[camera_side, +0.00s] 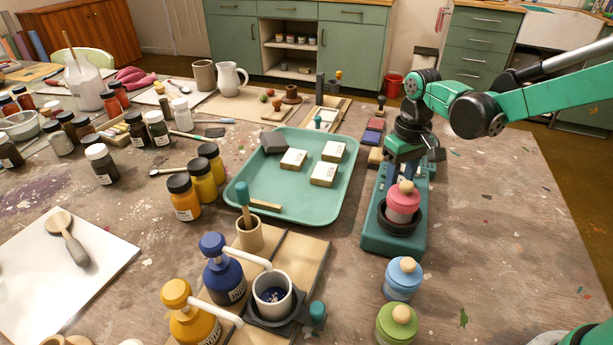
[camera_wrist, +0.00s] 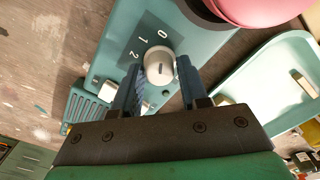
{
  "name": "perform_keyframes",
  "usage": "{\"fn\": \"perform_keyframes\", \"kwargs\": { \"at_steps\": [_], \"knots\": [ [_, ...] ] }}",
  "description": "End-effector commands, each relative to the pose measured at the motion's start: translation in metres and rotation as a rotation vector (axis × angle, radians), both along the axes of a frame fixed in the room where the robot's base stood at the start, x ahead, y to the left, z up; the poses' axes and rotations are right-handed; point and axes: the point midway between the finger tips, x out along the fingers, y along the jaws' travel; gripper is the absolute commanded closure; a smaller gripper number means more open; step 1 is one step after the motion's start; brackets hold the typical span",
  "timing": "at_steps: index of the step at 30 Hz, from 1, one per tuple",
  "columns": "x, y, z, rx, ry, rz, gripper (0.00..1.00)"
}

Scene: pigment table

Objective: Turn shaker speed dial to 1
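The teal shaker (camera_side: 392,243) stands right of centre in the side view, with a pink-lidded jar (camera_side: 404,203) on its near end. The pale round speed dial (camera_wrist: 159,67) shows in the wrist view on the shaker's teal face, with the marks 0, 1 and 2 (camera_wrist: 143,39) around it. I cannot clearly tell which mark the dial points to. My gripper (camera_wrist: 158,73) is open, with one dark finger on each side of the dial. I cannot tell whether the fingers touch it. In the side view my gripper (camera_side: 408,150) is over the shaker's far end, and the dial is hidden there.
A green tray (camera_side: 247,187) with several pale blocks lies left of the shaker. Blue-lidded (camera_side: 403,279) and green-lidded (camera_side: 397,322) jars stand in front of it. Small coloured blocks (camera_side: 373,138) sit between tray and arm. The table right of the shaker is mostly clear.

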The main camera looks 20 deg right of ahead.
Motion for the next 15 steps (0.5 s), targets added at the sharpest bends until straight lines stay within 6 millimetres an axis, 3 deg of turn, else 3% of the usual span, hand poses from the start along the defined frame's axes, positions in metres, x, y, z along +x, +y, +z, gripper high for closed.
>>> {"fn": "perform_keyframes", "kwargs": {
  "at_steps": [1, 3, 4, 15],
  "knots": [
    [0.0000, 0.0000, 0.0001, 0.000, 0.000, 0.000, 0.78],
    [0.0000, 0.0000, 0.0002, 0.000, 0.000, 0.000, 0.98],
    [0.0000, 0.0000, 0.0002, 0.000, 0.000, 0.000, 1.00],
    [0.0000, 0.0001, 0.0004, 0.001, 0.000, 0.052, 1.00]
  ]
}}
